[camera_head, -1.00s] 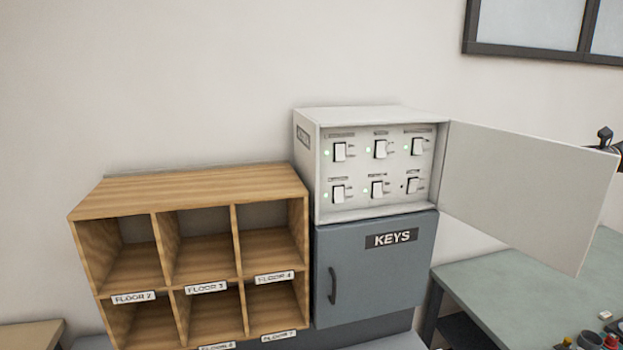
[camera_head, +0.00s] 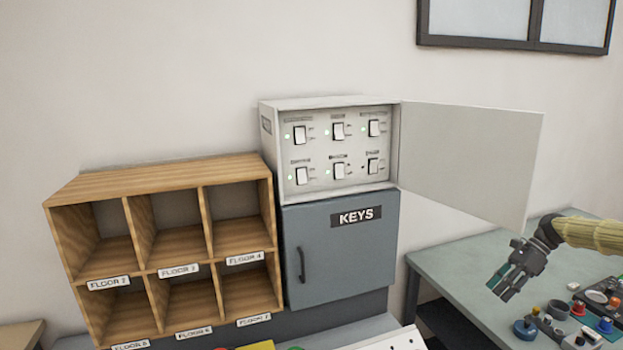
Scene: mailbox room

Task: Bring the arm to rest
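My gripper (camera_head: 504,286) is in the head view at the right, at the end of my arm, pointing down and left. It is in front of and below the open white door (camera_head: 470,160), over the green-grey table. I see nothing held in it; its fingers are too small to tell whether they are apart. The white switch box (camera_head: 330,108) stands on the grey KEYS cabinet (camera_head: 345,260), with several rocker switches and small green lights inside.
A wooden pigeonhole shelf (camera_head: 160,177) with floor labels stands at the left. The green-grey table (camera_head: 450,268) at the right bears several small coloured parts (camera_head: 605,325) near my gripper. The KEYS cabinet door is shut. The wall above is bare except for a dark-framed window (camera_head: 510,22).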

